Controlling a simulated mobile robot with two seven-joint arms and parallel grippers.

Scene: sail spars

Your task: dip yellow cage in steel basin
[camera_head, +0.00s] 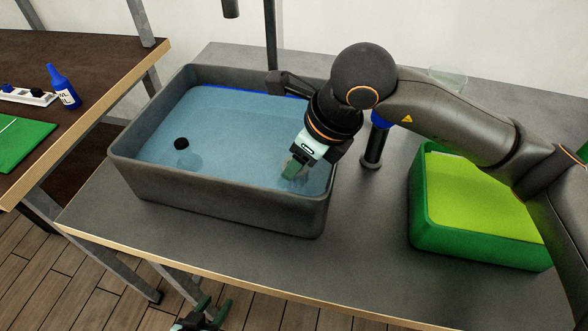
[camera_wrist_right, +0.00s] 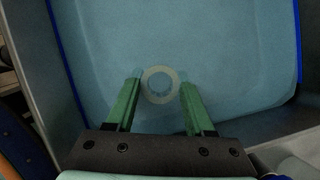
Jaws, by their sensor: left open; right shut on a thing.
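The grey basin (camera_head: 220,210), full of blue liquid (camera_head: 230,125), stands on the grey table. My right gripper (camera_head: 296,168) reaches down into its right part, fingertips at or under the surface. It is shut on a pale, see-through thing, seen from above as a pale ring (camera_wrist_right: 160,72) between the fingers (camera_wrist_right: 158,100) in the right wrist view. The liquid blurs its lower part, and I cannot tell whether it is the yellow cage. No clearly yellow cage shows. My left gripper (camera_head: 205,314) is open and empty at the bottom edge, below the table's front edge.
A black-topped thing (camera_head: 181,144) stands in the basin's left part. A green tub (camera_head: 470,243) with yellow-green contents is at right. A dark post (camera_head: 373,148) stands between. A side table (camera_head: 95,75) at left holds a blue bottle (camera_head: 62,88) and green mat (camera_head: 22,142).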

